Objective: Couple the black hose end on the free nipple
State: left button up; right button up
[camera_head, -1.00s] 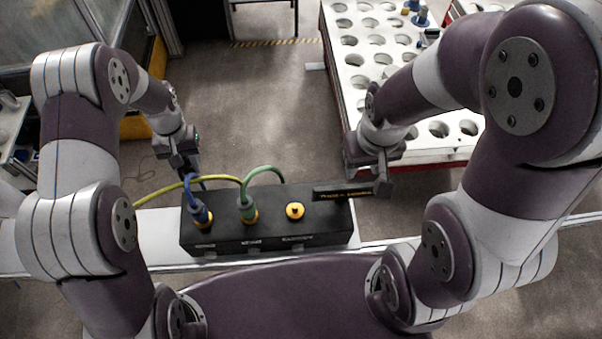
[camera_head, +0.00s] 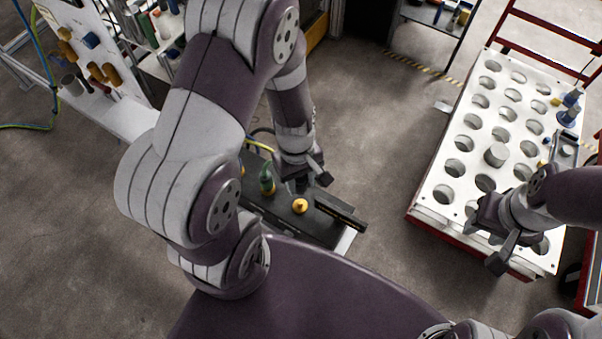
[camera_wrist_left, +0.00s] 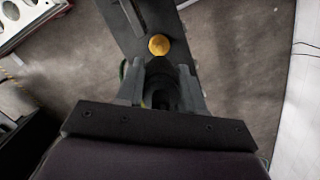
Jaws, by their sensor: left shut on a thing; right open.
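The free nipple, a yellow knob (camera_head: 299,206), stands on the black block (camera_head: 322,232) in the head view. In the left wrist view the nipple (camera_wrist_left: 159,46) shows just beyond my fingertips. My left gripper (camera_head: 301,184) is just behind the nipple, low over the block. It is shut on a dark thing (camera_wrist_left: 160,88), seemingly the black hose end, mostly hidden between the fingers. I cannot tell whether it touches the nipple; a gap shows in the wrist view. My right gripper (camera_head: 494,238) is open and empty over the white rack.
A green hose plug (camera_head: 267,181) sits on the block left of the nipple. A yellow hose (camera_head: 262,147) runs behind it. My left arm hides the block's left end. The white rack (camera_head: 452,172) with round holes stands at right. Floor between block and rack is clear.

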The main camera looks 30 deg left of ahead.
pick_arm(q)
jog(key=shift+d, duration=0.2)
jog(key=shift+s+d+r, duration=0.1)
jog(key=shift+f, duration=0.2)
notch_tip(320, 180, down, 6)
jog(key=b, duration=0.4)
jog(key=shift+r, duration=0.25)
jog(key=shift+a+f+b, duration=0.1)
jog(key=shift+a+b, duration=0.1)
jog(key=shift+b, duration=0.1)
jog(key=shift+a, duration=0.1)
